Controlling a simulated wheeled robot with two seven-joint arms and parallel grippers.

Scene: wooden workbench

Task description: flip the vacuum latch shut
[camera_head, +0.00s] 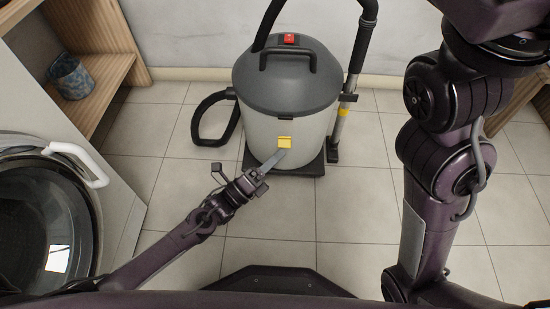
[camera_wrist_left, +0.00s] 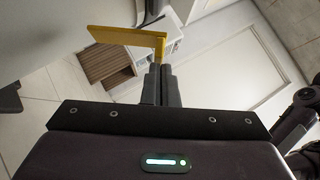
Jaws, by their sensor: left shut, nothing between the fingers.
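The vacuum (camera_head: 290,95) stands upright on the tiled floor, with a light grey drum and a dark grey lid. Its yellow latch (camera_head: 284,141) is on the front of the drum, below the lid's rim. In the left wrist view the latch (camera_wrist_left: 128,36) is a yellow plate sticking out across the fingertips. My left gripper (camera_head: 279,156) is shut and empty, its tips just below the latch. The fingers (camera_wrist_left: 161,84) also show pressed together in the left wrist view; I cannot tell whether they touch the latch. My right gripper is out of view.
A black hose (camera_head: 218,136) loops at the drum's left, and a wand (camera_head: 342,115) stands at its right. A front-loading washer (camera_head: 125,205) is at the left, beside a wooden shelf (camera_head: 113,75) with a blue pot (camera_head: 71,77). The floor in front is clear.

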